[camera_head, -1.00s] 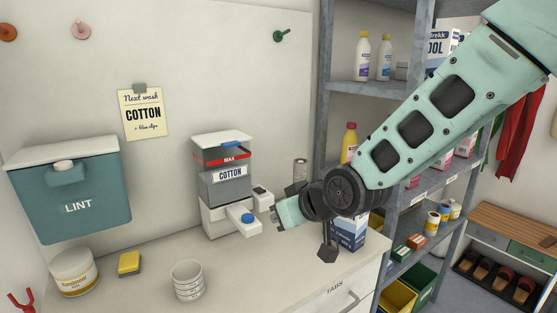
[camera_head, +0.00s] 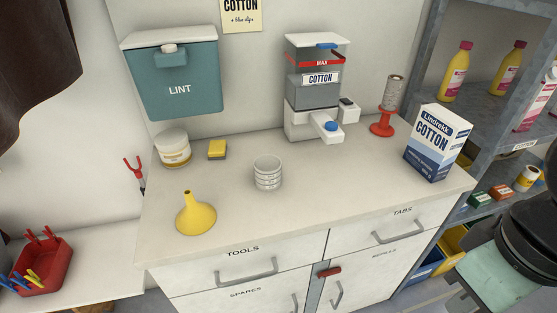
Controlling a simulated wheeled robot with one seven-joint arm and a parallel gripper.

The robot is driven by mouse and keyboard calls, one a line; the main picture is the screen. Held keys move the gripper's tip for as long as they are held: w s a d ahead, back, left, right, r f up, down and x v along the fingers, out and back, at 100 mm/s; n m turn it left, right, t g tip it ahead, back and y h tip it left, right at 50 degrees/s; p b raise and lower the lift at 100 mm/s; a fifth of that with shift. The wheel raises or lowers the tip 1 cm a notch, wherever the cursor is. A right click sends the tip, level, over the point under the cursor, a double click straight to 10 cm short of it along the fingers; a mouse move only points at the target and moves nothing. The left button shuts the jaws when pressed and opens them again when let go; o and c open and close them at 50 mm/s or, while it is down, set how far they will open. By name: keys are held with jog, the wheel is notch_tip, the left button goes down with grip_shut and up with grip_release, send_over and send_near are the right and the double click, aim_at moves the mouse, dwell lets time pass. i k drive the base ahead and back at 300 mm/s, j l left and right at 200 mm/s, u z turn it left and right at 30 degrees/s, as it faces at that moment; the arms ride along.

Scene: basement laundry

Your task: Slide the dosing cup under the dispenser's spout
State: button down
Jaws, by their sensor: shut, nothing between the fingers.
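The dosing cup (camera_head: 267,174), a small pale cup with ridged bands, stands upright on the worktop, in front and to the left of the dispenser. The dispenser (camera_head: 316,92) stands against the wall, a clear hopper with a red MAX line and a COTTON label. Its white spout arm (camera_head: 326,126) juts forward with a blue button on top. The space under the spout looks empty. My gripper (camera_head: 458,292) is only partly in view at the lower right, beyond the worktop's right end. It is shut, empty and far from the cup.
A yellow funnel (camera_head: 196,214), a yellow sponge (camera_head: 217,149) and a lidded jar (camera_head: 173,149) are left of the cup. A red spool holder (camera_head: 382,124) and a Cotton box (camera_head: 438,143) stand right of the dispenser. The worktop (camera_head: 320,185) before the spout is clear.

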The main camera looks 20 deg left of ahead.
aim_at(267, 168)
jog(key=j+u, duration=0.2)
jog(key=j, duration=0.2)
jog(key=i+j+u, duration=0.2)
jog(key=j, duration=0.2)
jog(key=j+u, duration=0.15)
jog(key=j, duration=0.25)
jog(key=i+j+u, duration=0.2)
jog(key=j, duration=0.15)
jog(key=k, duration=0.1)
